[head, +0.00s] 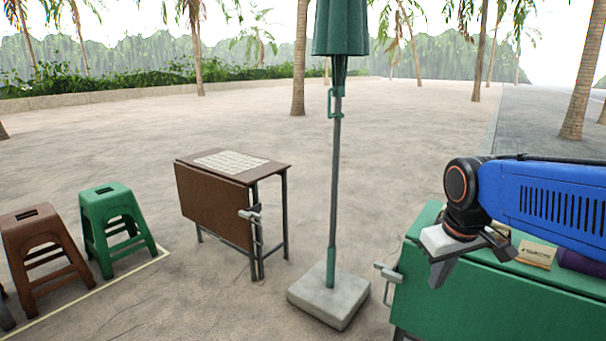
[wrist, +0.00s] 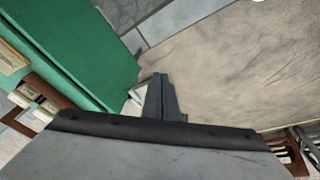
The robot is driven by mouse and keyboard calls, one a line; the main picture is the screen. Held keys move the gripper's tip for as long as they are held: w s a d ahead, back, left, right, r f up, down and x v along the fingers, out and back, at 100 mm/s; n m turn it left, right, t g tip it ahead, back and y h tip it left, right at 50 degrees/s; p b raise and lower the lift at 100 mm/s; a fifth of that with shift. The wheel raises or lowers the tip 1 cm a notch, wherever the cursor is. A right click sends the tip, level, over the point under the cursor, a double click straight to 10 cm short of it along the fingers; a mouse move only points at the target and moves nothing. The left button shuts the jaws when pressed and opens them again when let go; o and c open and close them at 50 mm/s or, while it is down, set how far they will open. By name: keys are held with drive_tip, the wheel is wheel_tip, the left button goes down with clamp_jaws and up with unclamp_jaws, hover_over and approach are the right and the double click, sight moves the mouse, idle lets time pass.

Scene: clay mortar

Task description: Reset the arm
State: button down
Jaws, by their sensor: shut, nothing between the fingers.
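My gripper (head: 440,270) hangs at the end of my blue arm, at the right of the head view. It points down over the left end of a green table (head: 480,292). Its fingers are together and hold nothing. In the wrist view the shut fingers (wrist: 160,95) show in the middle, with the green table top (wrist: 85,50) to the left and sandy ground (wrist: 240,70) to the right. The gap between the fingertips and the table top is hard to judge.
A small tan box (head: 537,253) and a dark purple item (head: 580,262) lie on the green table beneath my arm. A closed green parasol (head: 335,180) stands in a square base (head: 330,302). A brown folding table (head: 215,200), a green stool (head: 110,220) and brown stool (head: 38,240) stand left.

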drive_tip(key=s+f+m+t, duration=0.1)
drive_tip(key=s+f, duration=0.2)
drive_tip(key=s, duration=0.3)
drive_tip(key=s+f+m, duration=0.1)
drive_tip(key=s+f, duration=0.1)
drive_tip(key=s, duration=0.5)
drive_tip(key=shift+s+d+f+m+t, duration=0.2)
drive_tip(key=shift+s+f+m+t, duration=0.05)
drive_tip(key=shift+f+m+t, duration=0.15)
